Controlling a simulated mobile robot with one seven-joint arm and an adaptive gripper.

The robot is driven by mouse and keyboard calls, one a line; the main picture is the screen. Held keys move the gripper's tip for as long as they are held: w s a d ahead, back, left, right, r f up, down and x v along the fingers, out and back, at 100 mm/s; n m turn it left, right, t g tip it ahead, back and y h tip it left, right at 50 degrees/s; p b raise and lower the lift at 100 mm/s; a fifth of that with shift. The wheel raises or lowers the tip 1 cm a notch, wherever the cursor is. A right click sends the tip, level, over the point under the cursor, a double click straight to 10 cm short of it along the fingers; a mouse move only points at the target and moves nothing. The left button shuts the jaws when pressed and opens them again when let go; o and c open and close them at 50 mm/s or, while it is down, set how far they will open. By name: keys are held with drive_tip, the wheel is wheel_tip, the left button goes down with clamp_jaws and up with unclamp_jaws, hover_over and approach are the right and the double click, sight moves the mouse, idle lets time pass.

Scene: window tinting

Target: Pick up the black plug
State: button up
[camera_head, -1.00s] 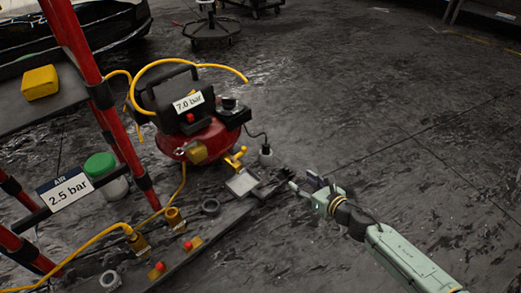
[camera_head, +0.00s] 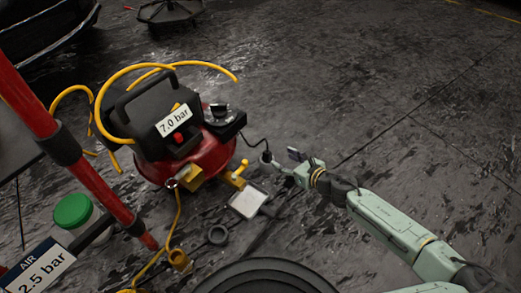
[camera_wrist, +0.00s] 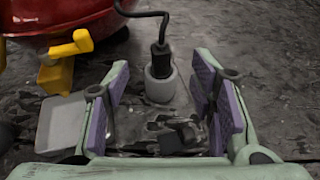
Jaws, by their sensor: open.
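The black plug (camera_wrist: 160,58) stands upright in a small grey round holder (camera_wrist: 160,86) in the wrist view, with a black cord running up from its top. In the head view the plug (camera_head: 266,156) is small, right of the red compressor (camera_head: 203,160), and the cord leads toward the compressor. My gripper (camera_head: 284,160) is open, with its jaws toward the plug. In the wrist view the purple-padded fingers of my gripper (camera_wrist: 160,72) stand left and right of the plug and holder, with gaps on both sides. Nothing is held.
A yellow valve handle (camera_wrist: 68,50) and a grey square plate (camera_wrist: 62,122) lie left of the gripper in the wrist view. Dark clamp-like pieces (camera_wrist: 172,132) are below the holder. A red post (camera_head: 95,180) stands at left. The floor (camera_head: 400,80) at right is clear.

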sight(269, 151)
drive_tip(key=b+x, duration=0.2)
drive_tip(key=x, duration=0.8)
drive_tip(key=shift+w+a+f+b, duration=0.1)
drive_tip(key=shift+w+a+b, duration=0.1)
drive_tip(key=shift+w+b, duration=0.15)
drive_tip(key=shift+s, duration=0.1)
drive_tip(key=shift+c, duration=0.6)
clamp_jaws()
